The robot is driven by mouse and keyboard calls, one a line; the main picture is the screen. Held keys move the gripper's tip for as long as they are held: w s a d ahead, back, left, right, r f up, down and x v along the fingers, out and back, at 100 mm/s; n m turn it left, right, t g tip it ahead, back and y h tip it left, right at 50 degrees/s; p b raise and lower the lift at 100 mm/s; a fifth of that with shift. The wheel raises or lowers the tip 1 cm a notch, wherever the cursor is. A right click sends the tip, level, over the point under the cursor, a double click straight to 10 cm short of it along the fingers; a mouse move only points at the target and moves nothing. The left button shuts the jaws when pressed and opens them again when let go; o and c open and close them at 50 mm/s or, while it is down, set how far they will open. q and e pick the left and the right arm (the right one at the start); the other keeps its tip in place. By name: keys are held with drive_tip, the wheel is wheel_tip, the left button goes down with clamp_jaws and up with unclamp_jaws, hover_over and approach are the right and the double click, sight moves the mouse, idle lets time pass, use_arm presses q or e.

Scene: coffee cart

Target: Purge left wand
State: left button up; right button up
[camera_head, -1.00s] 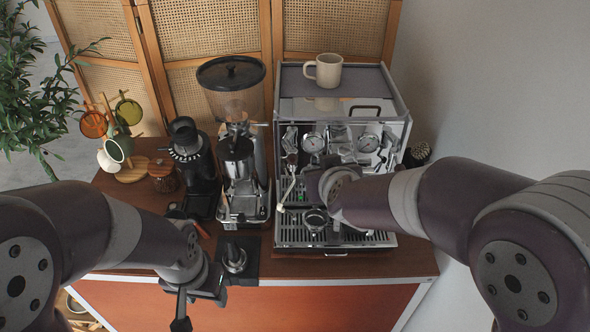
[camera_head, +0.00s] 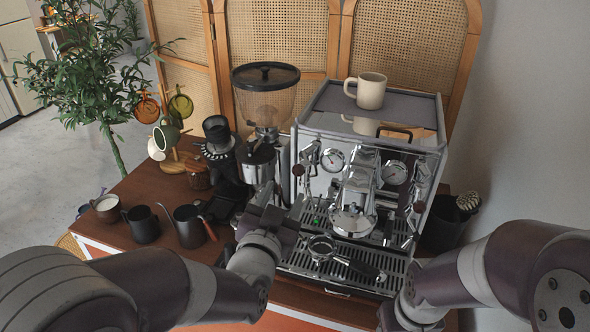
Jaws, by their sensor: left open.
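The chrome espresso machine (camera_head: 370,180) stands at the back right of the cart. On its left front are a dark knob (camera_head: 298,170) and the left wand, a thin tube partly hidden behind my left gripper. My left gripper (camera_head: 278,203) is open, in front of the machine's left front corner and close to the wand. Whether it touches the wand or has it between its fingers cannot be made out. My right arm comes in at the lower right; its gripper is below the picture's edge.
A portafilter (camera_head: 322,247) lies on the drip tray (camera_head: 305,262). A grinder (camera_head: 262,150) stands left of the machine. A mug (camera_head: 368,91) is on top of the machine.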

sight(298, 174)
use_arm(q)
drive_tip(key=p+x, duration=0.1)
drive_tip(key=x, duration=0.2)
drive_tip(key=p+x, duration=0.1)
drive_tip(key=x, duration=0.2)
drive_tip(key=d+x, duration=0.1)
drive_tip(key=x, duration=0.2)
drive_tip(key=shift+p, duration=0.4)
drive_tip(key=shift+w+a, duration=0.2)
drive_tip(key=shift+w, duration=0.15)
drive_tip(key=shift+d, duration=0.15)
